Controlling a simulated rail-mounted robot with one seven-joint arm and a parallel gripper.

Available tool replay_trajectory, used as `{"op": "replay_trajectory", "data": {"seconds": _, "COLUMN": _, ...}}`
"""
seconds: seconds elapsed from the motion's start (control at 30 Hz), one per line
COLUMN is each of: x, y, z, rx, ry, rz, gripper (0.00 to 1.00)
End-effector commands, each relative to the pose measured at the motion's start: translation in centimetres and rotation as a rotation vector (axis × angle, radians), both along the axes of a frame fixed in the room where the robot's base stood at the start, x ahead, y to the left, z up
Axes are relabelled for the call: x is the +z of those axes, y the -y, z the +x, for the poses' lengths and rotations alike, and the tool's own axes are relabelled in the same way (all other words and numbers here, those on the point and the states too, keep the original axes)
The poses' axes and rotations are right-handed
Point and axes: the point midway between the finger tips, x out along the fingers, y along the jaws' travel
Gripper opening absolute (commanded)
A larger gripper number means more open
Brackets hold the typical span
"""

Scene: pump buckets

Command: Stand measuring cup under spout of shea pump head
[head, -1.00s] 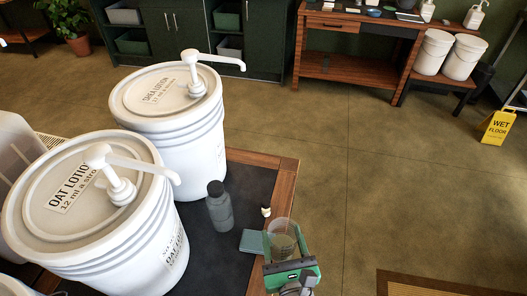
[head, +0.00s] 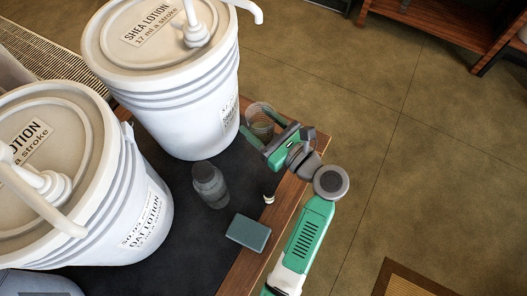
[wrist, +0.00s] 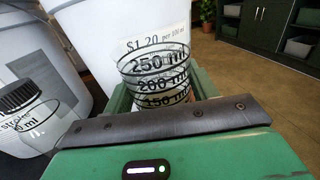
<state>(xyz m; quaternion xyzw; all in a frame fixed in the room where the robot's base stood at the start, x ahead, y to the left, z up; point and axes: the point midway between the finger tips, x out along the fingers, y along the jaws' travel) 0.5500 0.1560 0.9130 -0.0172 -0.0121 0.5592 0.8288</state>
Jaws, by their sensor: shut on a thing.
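The clear measuring cup (head: 260,118) is held upright in my gripper (head: 262,136), beside the right side of the shea lotion bucket (head: 190,115). In the wrist view the cup (wrist: 160,75) shows black volume marks, and the green gripper fingers lie on both sides of it. The shea pump head (head: 197,30) stands on the bucket's lid, and its white spout (head: 252,10) points right, well above the cup. Whether the cup touches the table is unclear.
The oat lotion bucket (head: 140,215) stands at the left. The table's wooden edge (head: 285,215) runs along the right.

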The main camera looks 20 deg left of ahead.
Motion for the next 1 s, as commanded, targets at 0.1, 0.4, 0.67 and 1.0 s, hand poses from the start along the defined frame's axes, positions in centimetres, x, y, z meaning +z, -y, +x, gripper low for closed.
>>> {"op": "replay_trajectory", "data": {"seconds": 0.1, "x": -0.1, "y": -0.2, "z": -0.1, "rx": 0.016, "ry": -0.001, "rz": 0.001, "gripper": 0.29}}
{"op": "replay_trajectory", "data": {"seconds": 0.4, "x": -5.9, "y": -0.1, "z": -0.1, "rx": 0.013, "ry": -0.003, "rz": 0.001, "gripper": 0.29}}
{"op": "replay_trajectory", "data": {"seconds": 0.67, "x": -7.2, "y": -0.1, "z": -0.1, "rx": 0.012, "ry": -0.002, "rz": 0.0, "gripper": 0.29}}
{"op": "replay_trajectory", "data": {"seconds": 1.0, "x": -10.0, "y": -0.2, "z": -0.1, "rx": 0.012, "ry": 0.0, "rz": 0.0, "gripper": 0.29}}
